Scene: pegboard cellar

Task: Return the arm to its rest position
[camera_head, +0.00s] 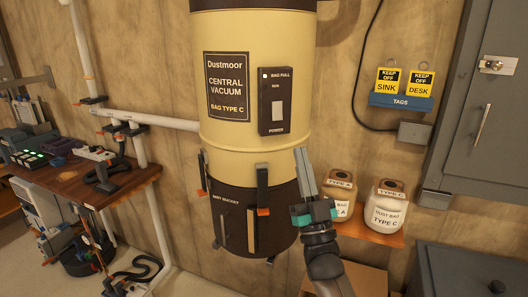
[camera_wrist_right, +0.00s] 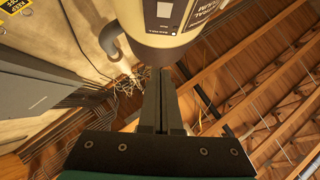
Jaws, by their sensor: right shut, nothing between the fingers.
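My right gripper (camera_head: 303,172) is in front of the lower right side of the central vacuum (camera_head: 225,130), its fingers pointing up. The fingers are shut together with nothing between them. The right wrist view also shows the shut fingers (camera_wrist_right: 161,100), with the vacuum's cream body (camera_wrist_right: 160,20) beyond their tips. I cannot tell whether the fingertips touch the vacuum. My right arm (camera_head: 328,265) comes up from the bottom of the head view. My left gripper is not in view.
Two dust bags, Type A (camera_head: 340,187) and Type C (camera_head: 385,207), stand on a wooden shelf (camera_head: 370,234) right of the gripper. A grey cabinet (camera_head: 460,270) is at lower right. A workbench (camera_head: 125,185) with devices stands at left. Floor shows at lower left.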

